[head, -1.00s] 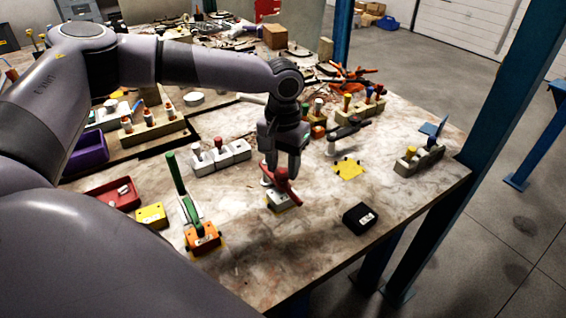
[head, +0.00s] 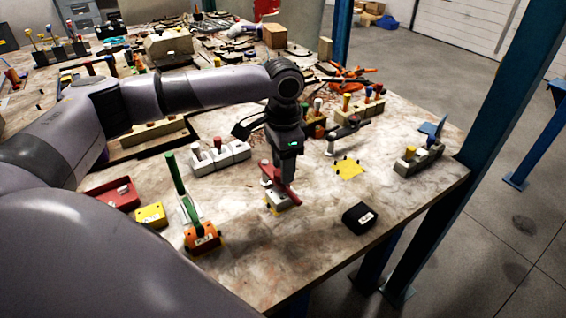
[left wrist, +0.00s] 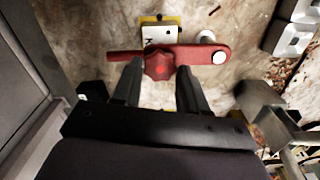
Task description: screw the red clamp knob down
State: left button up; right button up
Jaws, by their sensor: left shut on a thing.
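The red clamp knob (left wrist: 159,64) is a lobed knob on a red clamp arm (left wrist: 205,52) that lies across a white block (left wrist: 158,34). My left gripper (left wrist: 160,72) is shut on the knob, one finger on each side in the left wrist view. In the head view the red clamp arm (head: 287,192) and white block (head: 279,202) show below my left gripper (head: 277,172), which points down. The fingers and wrist hide most of the knob there. The block sits on a yellow plate. My right gripper is not in view.
An orange block with a green-handled clamp (head: 203,239) stands to the left. A black box (head: 359,217) lies to the right, near the table edge. Grey blocks with knobs (head: 220,157) stand behind left.

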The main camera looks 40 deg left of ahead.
pick_arm(q)
jog(key=m, duration=0.6)
jog(key=shift+d+m, duration=0.15)
jog(key=shift+m, duration=0.15)
jog(key=m, duration=0.6)
jog(key=shift+s, duration=0.15)
jog(key=m, duration=0.6)
jog(key=shift+s+r+m, duration=0.1)
jog(key=shift+m, duration=0.3)
jog(key=m, duration=0.5)
jog(key=shift+a+m, duration=0.2)
jog(key=shift+m, duration=0.1)
jog(key=o, duration=0.9)
jog(key=shift+s, duration=0.15)
